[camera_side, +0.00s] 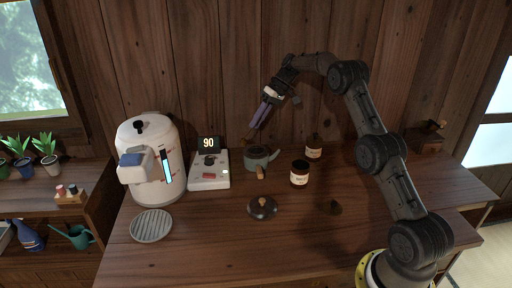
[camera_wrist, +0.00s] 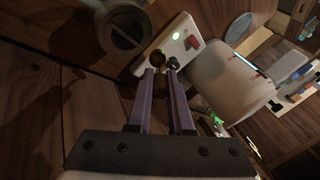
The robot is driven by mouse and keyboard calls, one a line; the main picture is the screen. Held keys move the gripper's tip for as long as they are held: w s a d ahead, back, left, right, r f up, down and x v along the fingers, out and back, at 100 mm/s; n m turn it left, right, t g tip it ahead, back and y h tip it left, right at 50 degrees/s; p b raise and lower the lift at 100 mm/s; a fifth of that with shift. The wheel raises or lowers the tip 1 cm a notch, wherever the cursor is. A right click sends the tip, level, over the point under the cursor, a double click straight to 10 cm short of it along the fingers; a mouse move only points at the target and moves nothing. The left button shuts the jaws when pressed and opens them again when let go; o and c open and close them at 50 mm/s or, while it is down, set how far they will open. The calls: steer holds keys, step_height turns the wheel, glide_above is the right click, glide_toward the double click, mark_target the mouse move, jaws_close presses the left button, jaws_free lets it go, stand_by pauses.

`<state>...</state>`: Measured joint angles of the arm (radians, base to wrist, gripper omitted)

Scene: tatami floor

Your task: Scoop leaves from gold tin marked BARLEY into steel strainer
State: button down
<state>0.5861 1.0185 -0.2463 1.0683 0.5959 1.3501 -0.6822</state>
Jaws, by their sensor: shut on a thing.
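My gripper (camera_side: 258,121) is raised above the table near the back wall, its purple fingers pointing down and left. It is shut on a small brown scoop-like thing (camera_side: 248,135), which shows at the fingertips in the wrist view (camera_wrist: 157,58). Whether it holds leaves is too small to tell. An open brown-gold tin (camera_side: 299,178) with a cream label stands right of the teapot (camera_side: 257,160). A second labelled tin (camera_side: 313,151) stands behind it. Neither label is legible. I cannot make out the steel strainer clearly; a grey ring shows in the teapot in the wrist view (camera_wrist: 121,32).
A white water boiler (camera_side: 150,165) stands left, with a round grille (camera_side: 151,226) before it. A white scale (camera_side: 209,178) with a display reading 90 sits beside it. A dark lid (camera_side: 262,207) lies in front of the teapot. The table's front is clear.

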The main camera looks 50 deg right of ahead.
steer(key=shift+s+d+r+y, duration=0.2)
steer(key=shift+s+d+y, duration=0.1)
steer(key=shift+d, duration=0.2)
steer(key=shift+s+d+t, duration=0.1)
steer(key=shift+d+t, duration=0.05)
steer(key=shift+t, duration=0.15)
steer(key=shift+s+d+f+t+y, duration=0.3)
steer(key=shift+s+d+t+y, duration=0.1)
steer(key=shift+d+y, duration=0.35)
steer(key=shift+s+d+f+t+y, duration=0.25)
steer(key=shift+d+f+t+y, duration=0.2)
steer(key=shift+y, duration=0.3)
stand_by(0.4)
steer(key=shift+a+r, duration=0.1)
steer(key=shift+a, duration=0.05)
stand_by(0.7)
